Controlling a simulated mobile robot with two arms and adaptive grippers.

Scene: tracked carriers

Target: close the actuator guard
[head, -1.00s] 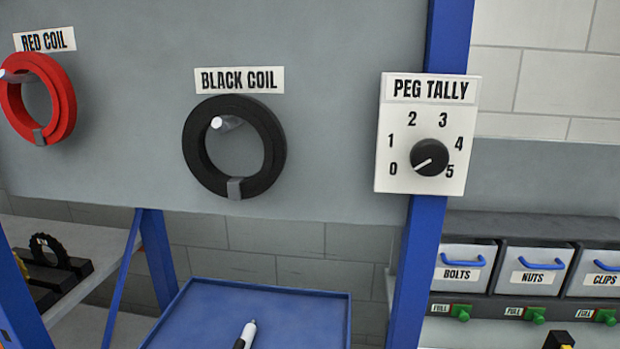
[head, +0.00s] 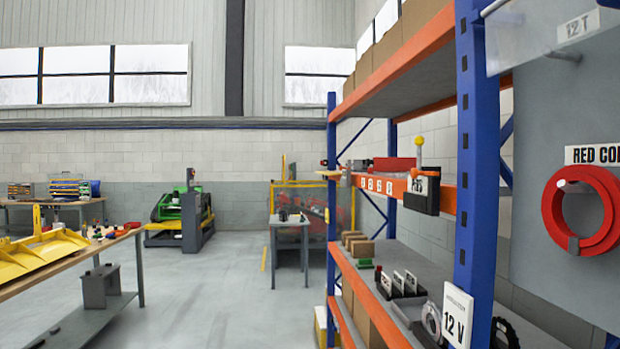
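I cannot pick out the actuator guard for certain in the head view. A yellow-framed enclosure with reddish see-through panels (head: 325,208) stands far off near the back wall, partly hidden by a small table and the shelf rack. A green and dark grey machine (head: 182,215) stands to its left. Neither of my grippers is in view.
A blue and orange shelf rack (head: 466,190) stands close on the right, beside a grey panel with a red coil (head: 581,210). A workbench (head: 75,262) with yellow parts (head: 40,254) is at left. The grey floor (head: 225,290) between them is clear.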

